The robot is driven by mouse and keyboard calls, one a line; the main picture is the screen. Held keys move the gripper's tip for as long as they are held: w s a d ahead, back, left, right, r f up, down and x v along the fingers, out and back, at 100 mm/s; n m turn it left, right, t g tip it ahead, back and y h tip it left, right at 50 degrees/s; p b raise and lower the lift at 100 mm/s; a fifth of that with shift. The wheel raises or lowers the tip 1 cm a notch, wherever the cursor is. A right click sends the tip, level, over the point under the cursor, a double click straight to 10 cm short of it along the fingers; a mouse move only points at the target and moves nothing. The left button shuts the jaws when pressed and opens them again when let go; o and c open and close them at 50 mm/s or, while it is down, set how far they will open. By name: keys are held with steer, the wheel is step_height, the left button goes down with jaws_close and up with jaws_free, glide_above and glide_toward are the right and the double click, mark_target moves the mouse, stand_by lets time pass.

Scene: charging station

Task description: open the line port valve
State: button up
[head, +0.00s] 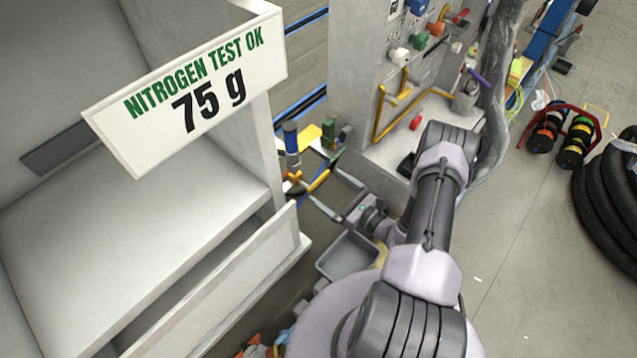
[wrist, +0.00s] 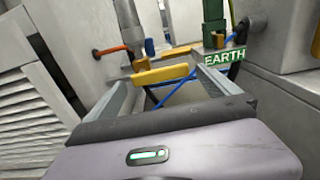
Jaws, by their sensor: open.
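A yellow lever (wrist: 160,75), which looks like a valve handle, lies crosswise between my gripper's fingertips in the wrist view, below a grey upright pipe (wrist: 129,30). In the head view a yellow lever (head: 320,180) shows just beyond the fingertips. No label names the line port, so I cannot tell for sure that this is its valve. My gripper (wrist: 166,73) is open, its two grey fingers to the left and right of the lever. Contact with the lever is not clear. In the head view my gripper (head: 323,184) reaches in beside the white cabinet.
A green part with an EARTH label (wrist: 224,58) stands right of the fingers. An orange handle (wrist: 112,50) is at the left. The white cabinet (head: 240,290) is close on the left, a grey panel (head: 365,60) behind. A grey tray (head: 347,256) lies below my gripper.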

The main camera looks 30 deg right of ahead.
mark_target(320, 183)
steer(key=x, duration=0.4)
steer(key=shift+w+b, duration=0.2)
steer(key=shift+b, duration=0.2)
steer(key=shift+a, duration=0.1)
steer(key=c, duration=1.9)
